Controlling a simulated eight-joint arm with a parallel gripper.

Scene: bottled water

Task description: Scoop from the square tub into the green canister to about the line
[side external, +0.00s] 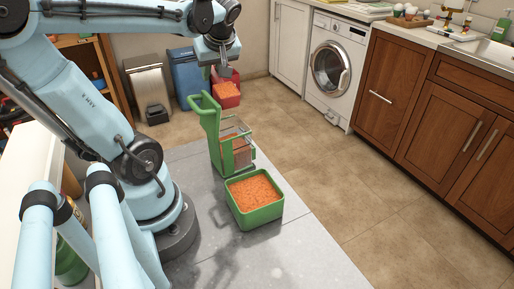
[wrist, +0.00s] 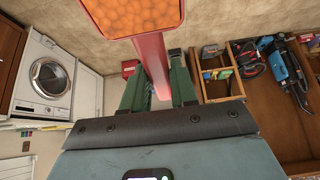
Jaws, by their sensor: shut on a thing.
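My gripper (side external: 218,72) is shut on the handle of a red scoop (side external: 229,101), held in the air above and behind the green canister. The scoop carries a heap of orange granules and looks about level. In the wrist view my gripper (wrist: 156,82) has its fingers around the red handle, and the scoop's load fills the top. The green canister (side external: 215,149) stands upright with a handle at left and a clear front panel; some orange shows behind it. Its fill line is too small to make out. The green square tub (side external: 243,220), in front, is full of orange granules.
Tub and canister stand on a grey surface (side external: 303,245). A blue bin (side external: 183,72) and a grey bin (side external: 150,86) stand behind at left. A washing machine (side external: 336,68) and wooden cabinets (side external: 400,87) line the right. The floor between is clear.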

